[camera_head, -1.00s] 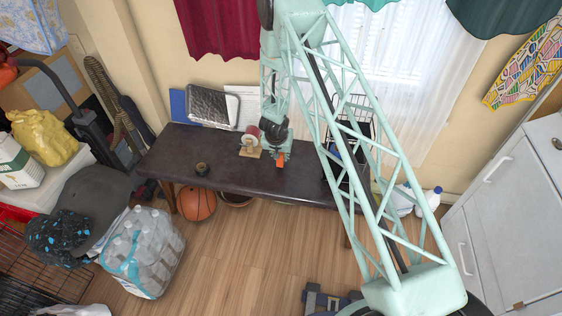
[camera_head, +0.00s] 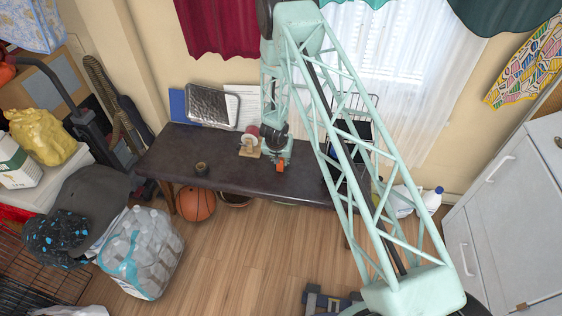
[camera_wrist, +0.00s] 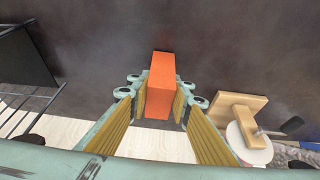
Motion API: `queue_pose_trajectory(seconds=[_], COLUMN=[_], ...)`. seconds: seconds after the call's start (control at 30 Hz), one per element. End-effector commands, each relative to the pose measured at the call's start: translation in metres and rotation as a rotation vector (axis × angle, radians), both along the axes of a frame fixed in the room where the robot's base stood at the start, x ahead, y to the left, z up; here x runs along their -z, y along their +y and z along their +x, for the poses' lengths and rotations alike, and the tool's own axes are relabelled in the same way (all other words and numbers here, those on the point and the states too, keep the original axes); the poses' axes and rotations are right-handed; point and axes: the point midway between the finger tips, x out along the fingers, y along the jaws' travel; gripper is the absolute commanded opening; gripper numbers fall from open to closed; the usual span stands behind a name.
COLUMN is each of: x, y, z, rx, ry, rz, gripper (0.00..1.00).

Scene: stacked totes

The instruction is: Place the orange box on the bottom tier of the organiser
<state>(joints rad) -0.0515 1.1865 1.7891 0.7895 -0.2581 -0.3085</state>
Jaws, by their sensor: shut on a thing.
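The orange box (camera_wrist: 161,88) is between the two fingers of my gripper (camera_wrist: 160,103) in the wrist view, and the gripper is shut on it. In the head view the orange box (camera_head: 280,167) shows small at the end of my gripper (camera_head: 278,158), over the dark table's front half. I cannot tell the gap between box and tabletop. The organiser (camera_head: 350,150) looks to be the dark tiered wire rack on the table's right end, partly hidden behind my arm. In the wrist view part of its dark frame (camera_wrist: 25,62) shows at the left.
A wooden stand with a white roll (camera_head: 249,147) is just left of my gripper, also at the right of the wrist view (camera_wrist: 243,122). Bare tabletop lies around the box.

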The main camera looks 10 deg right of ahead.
Motion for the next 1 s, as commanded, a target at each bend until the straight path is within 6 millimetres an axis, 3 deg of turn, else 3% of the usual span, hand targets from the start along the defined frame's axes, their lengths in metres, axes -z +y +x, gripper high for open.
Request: queue_pose_trajectory(seconds=[0.13,0.17,0.3,0.67,1.0], x=[0.003,0.003,0.003,0.001,-0.017], y=[0.000,0.000,0.000,0.000,0.003], z=[0.000,0.000,0.000,0.000,-0.006], rx=[0.000,0.000,0.000,0.000,-0.001], ry=[0.000,0.000,0.000,0.000,0.000], rz=[0.000,0.000,0.000,0.000,0.000], gripper=[0.08,0.20,0.32,0.32,0.32])
